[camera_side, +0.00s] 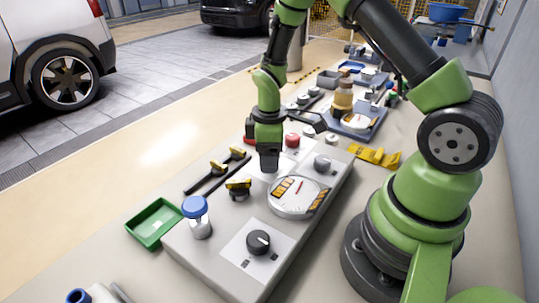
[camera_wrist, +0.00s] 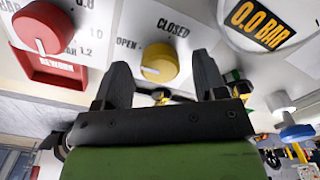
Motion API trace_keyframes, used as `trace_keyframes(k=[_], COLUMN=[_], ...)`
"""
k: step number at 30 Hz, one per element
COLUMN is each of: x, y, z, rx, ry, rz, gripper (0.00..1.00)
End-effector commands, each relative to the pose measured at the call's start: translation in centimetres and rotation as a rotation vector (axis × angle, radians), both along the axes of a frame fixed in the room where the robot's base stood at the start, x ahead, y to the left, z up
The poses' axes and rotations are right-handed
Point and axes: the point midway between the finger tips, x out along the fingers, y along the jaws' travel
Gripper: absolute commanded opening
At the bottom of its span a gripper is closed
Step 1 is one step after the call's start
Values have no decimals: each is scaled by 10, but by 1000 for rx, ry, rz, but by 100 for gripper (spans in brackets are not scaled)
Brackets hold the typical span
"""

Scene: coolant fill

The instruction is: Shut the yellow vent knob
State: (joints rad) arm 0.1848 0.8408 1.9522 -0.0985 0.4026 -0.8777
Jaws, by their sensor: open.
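The yellow vent knob (camera_wrist: 158,62) sits on the pale panel in the wrist view, with the printed words OPEN to its left and CLOSED above it. A small pale mark shows on its face, but I cannot tell clearly which word it points to. My gripper (camera_wrist: 162,60) is open, its two dark fingers apart on either side of the knob in the picture. I cannot tell whether they touch it. In the side view my gripper (camera_side: 268,165) points down over the grey console (camera_side: 190,250), and the yellow knob is hidden there.
A red knob (camera_wrist: 42,28) and a 0.0 BAR gauge (camera_wrist: 260,22) flank the yellow one. The console also carries a round dial (camera_side: 297,197), a black knob (camera_side: 258,242), a blue-topped knob (camera_side: 196,207) and yellow-black handles (camera_side: 238,187). A green tray (camera_side: 155,222) stands at left.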

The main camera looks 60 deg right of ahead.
Motion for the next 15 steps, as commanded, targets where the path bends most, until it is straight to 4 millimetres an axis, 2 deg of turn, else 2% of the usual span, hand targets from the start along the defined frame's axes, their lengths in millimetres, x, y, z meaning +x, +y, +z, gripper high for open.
trace_keyframes(k=[10, 11, 15], x=[0, 0, 0], y=[0, 0, 0], z=[-6, -6, -6], rx=[1, 1, 1], ry=[-1, -1, -1], rz=[-1, -1, -1], gripper=[65, 63, 31])
